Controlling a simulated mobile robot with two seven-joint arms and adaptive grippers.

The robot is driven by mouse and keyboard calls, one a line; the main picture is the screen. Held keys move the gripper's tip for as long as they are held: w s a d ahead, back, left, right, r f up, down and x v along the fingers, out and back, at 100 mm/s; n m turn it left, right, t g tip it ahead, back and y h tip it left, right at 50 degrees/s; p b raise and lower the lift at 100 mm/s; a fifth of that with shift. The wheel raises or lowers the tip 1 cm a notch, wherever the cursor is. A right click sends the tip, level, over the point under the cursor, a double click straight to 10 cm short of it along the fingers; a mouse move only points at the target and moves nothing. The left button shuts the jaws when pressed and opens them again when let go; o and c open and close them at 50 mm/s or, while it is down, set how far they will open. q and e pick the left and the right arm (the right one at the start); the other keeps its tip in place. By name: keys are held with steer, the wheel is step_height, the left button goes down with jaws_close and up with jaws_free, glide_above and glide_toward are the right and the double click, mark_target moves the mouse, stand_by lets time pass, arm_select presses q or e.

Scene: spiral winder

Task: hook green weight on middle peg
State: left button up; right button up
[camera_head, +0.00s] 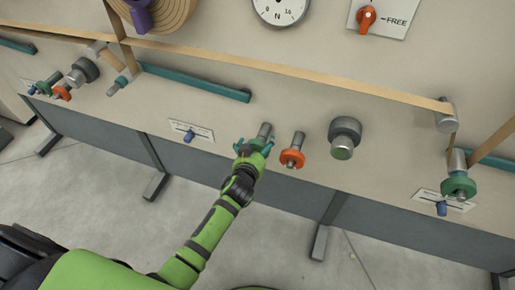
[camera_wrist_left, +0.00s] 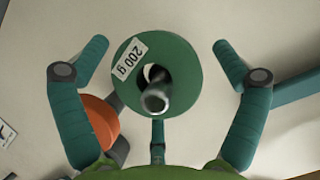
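A green disc weight marked 200 g (camera_wrist_left: 183,72) is in the middle of the left wrist view, with a grey peg (camera_wrist_left: 155,97) showing through its central hole. My left gripper (camera_wrist_left: 158,75) faces it with teal fingers spread on both sides, apart from the disc. In the head view my left gripper (camera_head: 253,147) is at a grey peg (camera_head: 265,130) on the panel and hides most of what is there. An orange weight (camera_head: 292,158) is on the peg just right of it; it also shows in the wrist view (camera_wrist_left: 101,122). My right gripper is not in view.
A dark round knob (camera_head: 345,133) sticks out right of the orange weight. Another green weight (camera_head: 458,187) hangs at the far right, below the tan band (camera_head: 290,72). A teal bar (camera_head: 195,82) is at upper left. More weights (camera_head: 60,92) are at far left.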

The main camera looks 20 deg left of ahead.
arm_select(q)
steer(key=shift+s, duration=0.1)
steer(key=shift+s, duration=0.25)
steer(key=a+v, duration=0.1)
steer(key=v, duration=1)
steer(key=s+f+g+p, duration=0.1)
steer(key=s+f+g, duration=0.1)
steer(key=s+f, duration=0.35)
steer(key=s+d+f+m+g+h+p, duration=0.1)
steer(key=s+f+g, duration=0.1)
steer(key=f, duration=0.7)
steer(key=s+f+g+p, duration=0.2)
steer(key=s+f, duration=0.1)
steer(key=f, duration=0.4)
steer(key=s+a+f+g+p, duration=0.1)
steer(key=s+f, duration=0.3)
steer(key=s, duration=0.5)
steer(key=s+a+f+g+p, duration=0.1)
steer(key=s+a+f+g, duration=0.2)
steer(key=s, duration=0.6)
steer(key=s+a+f+g+p, duration=0.1)
steer(key=s+a+f+g, duration=0.1)
steer(key=s+f, duration=0.3)
steer(key=s, duration=0.4)
steer(key=shift+a+f+n, duration=0.2)
steer(key=shift+a+n, duration=0.1)
steer(key=shift+a, duration=0.05)
